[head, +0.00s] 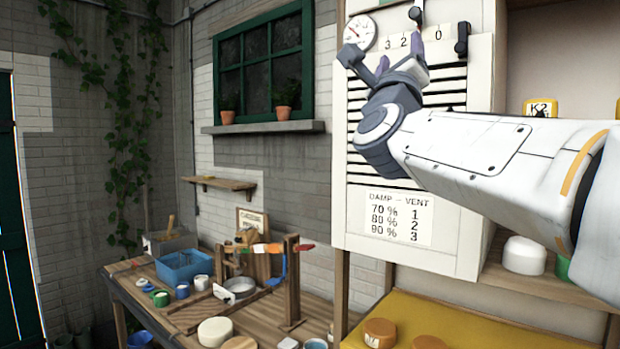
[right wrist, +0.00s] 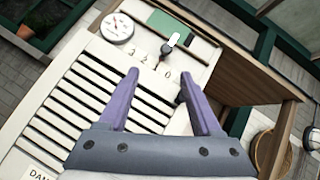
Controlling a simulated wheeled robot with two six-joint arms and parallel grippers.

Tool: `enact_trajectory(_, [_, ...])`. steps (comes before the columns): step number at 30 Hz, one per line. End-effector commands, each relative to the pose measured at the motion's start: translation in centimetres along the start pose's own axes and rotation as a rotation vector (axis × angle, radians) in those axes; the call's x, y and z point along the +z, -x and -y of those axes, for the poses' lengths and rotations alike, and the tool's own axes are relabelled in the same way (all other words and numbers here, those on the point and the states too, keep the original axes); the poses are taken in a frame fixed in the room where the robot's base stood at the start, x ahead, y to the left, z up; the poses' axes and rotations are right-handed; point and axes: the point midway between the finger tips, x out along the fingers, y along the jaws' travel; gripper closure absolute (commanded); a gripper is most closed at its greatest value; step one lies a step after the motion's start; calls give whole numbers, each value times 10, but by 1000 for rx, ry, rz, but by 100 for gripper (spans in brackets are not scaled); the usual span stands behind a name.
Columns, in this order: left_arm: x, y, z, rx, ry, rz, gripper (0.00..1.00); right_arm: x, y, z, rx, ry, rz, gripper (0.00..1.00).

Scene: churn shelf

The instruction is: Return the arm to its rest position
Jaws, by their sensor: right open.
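My right gripper (head: 402,52) is raised in front of the white slatted vent panel (head: 352,150), near its number scale. The right wrist view shows its two purple fingers (right wrist: 158,95) spread apart with nothing between them. In the head view my right arm comes in from the right and hides part of the panel. I cannot tell whether the fingers touch the panel. My left gripper is not in view.
A round gauge (head: 360,32) and a damp-vent chart (head: 397,217) are on the panel. A shelf at right holds a yellow block (head: 541,108) and a white rounded item (head: 524,255). A cluttered wooden bench (head: 180,318) with a blue bin (head: 184,267) stands at lower left.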

Motion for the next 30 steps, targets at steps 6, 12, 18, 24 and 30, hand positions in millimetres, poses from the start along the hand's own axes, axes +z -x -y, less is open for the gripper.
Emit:
enact_trajectory(6, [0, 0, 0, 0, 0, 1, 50, -43, 19, -70, 224, 324, 4, 34])
enact_trajectory(12, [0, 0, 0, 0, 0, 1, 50, -122, 75, -156, 574, 759, 57, 34])
enact_trajectory(18, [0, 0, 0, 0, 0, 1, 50, -220, 175, -221, 1008, 1176, 203, 34])
enact_trajectory(24, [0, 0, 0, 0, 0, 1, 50, -307, 299, -239, 1454, 1457, 451, 34])
enact_trajectory(30, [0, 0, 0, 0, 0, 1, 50, -358, 405, -222, 1805, 1565, 730, 34])
